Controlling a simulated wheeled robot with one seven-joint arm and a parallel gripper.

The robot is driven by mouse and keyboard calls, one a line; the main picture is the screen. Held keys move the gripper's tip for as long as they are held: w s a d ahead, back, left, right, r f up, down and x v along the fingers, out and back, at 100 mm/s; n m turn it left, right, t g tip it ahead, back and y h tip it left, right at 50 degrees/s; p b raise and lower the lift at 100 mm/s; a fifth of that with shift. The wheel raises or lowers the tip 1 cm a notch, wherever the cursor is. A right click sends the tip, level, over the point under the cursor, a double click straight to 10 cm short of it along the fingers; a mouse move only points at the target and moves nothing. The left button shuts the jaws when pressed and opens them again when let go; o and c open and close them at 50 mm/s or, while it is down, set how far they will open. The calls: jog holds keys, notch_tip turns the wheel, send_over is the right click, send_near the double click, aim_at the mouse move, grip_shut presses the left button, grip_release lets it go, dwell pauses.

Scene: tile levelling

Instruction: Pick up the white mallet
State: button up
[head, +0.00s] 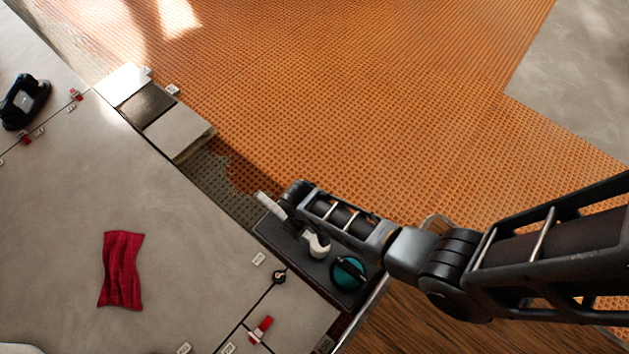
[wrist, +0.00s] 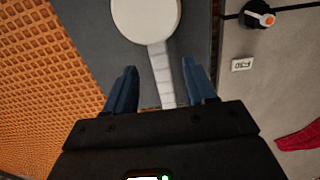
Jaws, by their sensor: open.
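The white mallet lies on a dark grey board. In the wrist view its round pale head (wrist: 146,18) is at the top and its ribbed white handle (wrist: 161,75) runs down between my fingers. In the head view the mallet's head (head: 317,245) shows below my arm, which hides part of the mallet. My gripper (wrist: 159,68) is open, with one blue finger on each side of the handle and a visible gap on both sides. I cannot tell how far above the board the fingertips are.
The dark board (head: 278,238) also holds a teal round tool (head: 348,272) with a black handle. Orange waffled matting (head: 380,110) spreads behind. Large grey tiles with clips lie left, with a red cloth (head: 122,270) and a black suction handle (head: 25,102).

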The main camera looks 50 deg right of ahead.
aim_at(305, 234)
jog(key=shift+s+f+b, duration=0.15)
jog(key=shift+f+b, duration=1.85)
jog(key=shift+f, duration=1.2)
jog(key=shift+r, duration=0.1)
grip_shut()
